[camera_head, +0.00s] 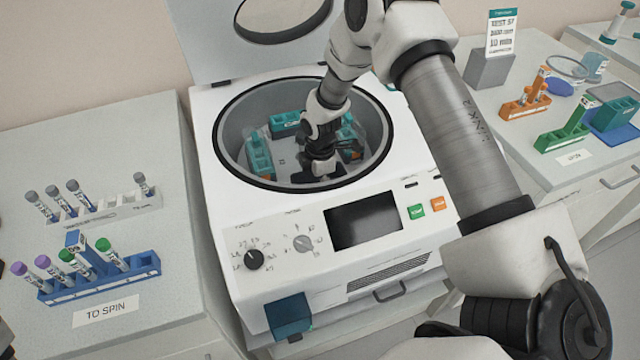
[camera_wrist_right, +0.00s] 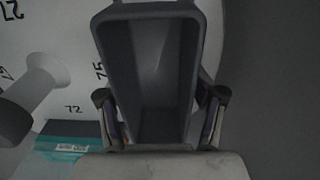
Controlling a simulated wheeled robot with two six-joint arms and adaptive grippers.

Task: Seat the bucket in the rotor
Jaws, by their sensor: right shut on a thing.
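The centrifuge stands open, and its round bowl (camera_head: 228,150) holds the rotor (camera_wrist_right: 60,20), a pale disc with printed numbers. Teal buckets sit in the rotor at the left (camera_head: 258,158), back (camera_head: 286,122) and right (camera_head: 350,128). My right gripper (camera_head: 320,168) reaches down into the front of the bowl. In the right wrist view my right gripper (camera_wrist_right: 160,115) is shut on a dark grey, empty-looking bucket (camera_wrist_right: 150,20), one finger on each side. Whether this bucket touches its rotor seat is hidden. My left gripper is not in view.
A pale hub post (camera_wrist_right: 30,95) stands beside the held bucket. The bowl rim (camera_head: 225,172) surrounds my right wrist. Tube racks (camera_head: 100,280) stand on the left bench; orange (camera_head: 525,105) and green racks (camera_head: 565,135) stand on the right bench. A blue box (camera_head: 290,315) is at the centrifuge's front.

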